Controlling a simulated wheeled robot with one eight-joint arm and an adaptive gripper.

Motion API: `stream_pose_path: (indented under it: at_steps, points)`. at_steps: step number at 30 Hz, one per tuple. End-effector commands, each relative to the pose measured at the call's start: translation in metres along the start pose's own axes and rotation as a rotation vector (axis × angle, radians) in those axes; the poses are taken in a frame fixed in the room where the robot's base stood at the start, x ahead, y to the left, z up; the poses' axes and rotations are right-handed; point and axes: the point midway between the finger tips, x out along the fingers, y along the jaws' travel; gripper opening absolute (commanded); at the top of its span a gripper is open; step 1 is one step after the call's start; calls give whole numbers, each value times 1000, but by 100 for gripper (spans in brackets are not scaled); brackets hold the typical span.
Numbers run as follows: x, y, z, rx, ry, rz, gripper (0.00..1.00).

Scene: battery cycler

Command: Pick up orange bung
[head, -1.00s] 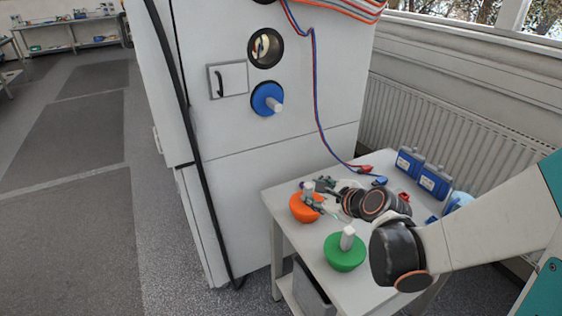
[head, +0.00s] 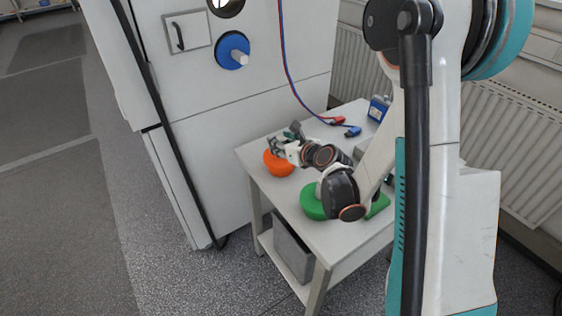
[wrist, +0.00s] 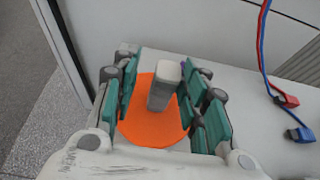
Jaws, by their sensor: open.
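The orange bung (head: 279,164) sits on the white table near its far left corner. In the wrist view the orange bung (wrist: 153,126) shows its round orange body and a pale grey upright handle (wrist: 164,86). My gripper (wrist: 158,88) is open, with its fingers on either side of the handle. The handle stands between the pads, a little closer to the right finger, and a gap shows on the left. In the head view my gripper (head: 290,142) is over the bung and hides part of its top.
A green bung (head: 314,203) stands on the table (head: 325,235) close under my arm. A blue bung (head: 233,50) is in the cabinet front. Red and blue cable plugs (head: 345,125) lie behind, at the right. A grey bin (head: 293,252) is below.

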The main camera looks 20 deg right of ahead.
Motion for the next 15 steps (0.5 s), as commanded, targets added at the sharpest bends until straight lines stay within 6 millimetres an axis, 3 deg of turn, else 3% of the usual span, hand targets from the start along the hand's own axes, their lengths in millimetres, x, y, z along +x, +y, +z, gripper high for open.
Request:
stream_pose_path:
  at_steps: [8, 15]
  points:
    - [16, -2, 0, -1, 0, -1, 40]
    - [49, -8, 0, -1, -1, 0, 40]
